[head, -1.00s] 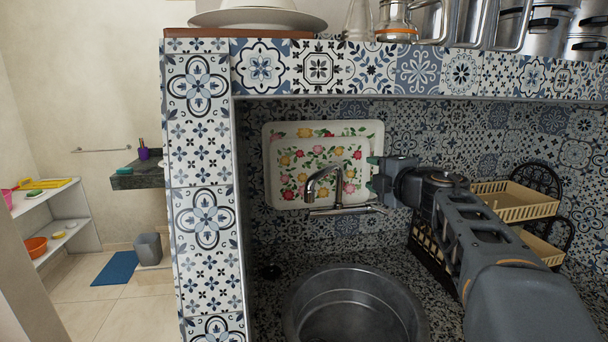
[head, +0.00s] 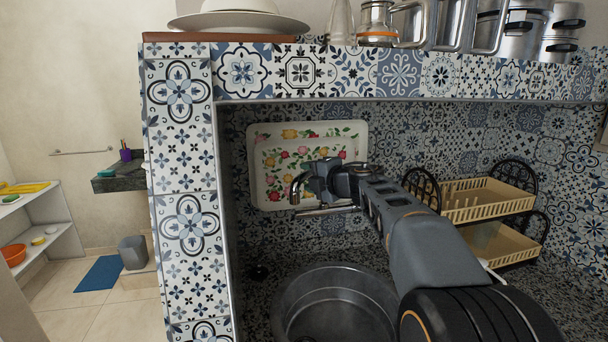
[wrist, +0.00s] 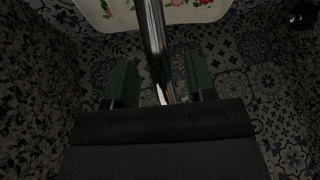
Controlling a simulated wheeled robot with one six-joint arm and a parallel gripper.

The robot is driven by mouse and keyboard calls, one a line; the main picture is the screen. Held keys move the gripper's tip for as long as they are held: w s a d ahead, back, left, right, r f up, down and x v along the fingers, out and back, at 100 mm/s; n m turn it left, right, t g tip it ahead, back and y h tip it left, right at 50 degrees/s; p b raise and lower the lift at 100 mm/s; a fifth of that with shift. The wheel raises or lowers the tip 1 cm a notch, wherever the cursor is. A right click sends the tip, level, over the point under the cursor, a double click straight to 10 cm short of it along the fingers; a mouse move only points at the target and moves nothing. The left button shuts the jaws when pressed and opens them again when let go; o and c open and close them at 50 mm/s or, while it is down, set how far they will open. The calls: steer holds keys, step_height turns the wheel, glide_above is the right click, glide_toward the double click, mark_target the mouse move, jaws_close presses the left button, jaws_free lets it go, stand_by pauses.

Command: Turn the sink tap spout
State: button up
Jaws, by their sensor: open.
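The chrome sink tap spout (head: 295,188) curves down at its left end, above the sink (head: 335,308). The tap's horizontal body (head: 325,210) runs along the tiled wall below it. My gripper (head: 308,180) is at the spout, covering part of it in the head view. In the wrist view the shiny spout tube (wrist: 153,40) runs down between the two green fingers of my gripper (wrist: 152,82). The fingers are apart, with a gap on each side of the tube. The tube's lower end is hidden behind the gripper body.
A floral tray (head: 257,150) leans on the wall behind the tap. A beige dish rack (head: 490,205) stands at the right. Pots and glassware (head: 450,25) stand on the ledge above. A tiled pillar (head: 182,200) bounds the left side.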

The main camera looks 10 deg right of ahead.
steer(key=shift+x, duration=1.1)
jaws_close()
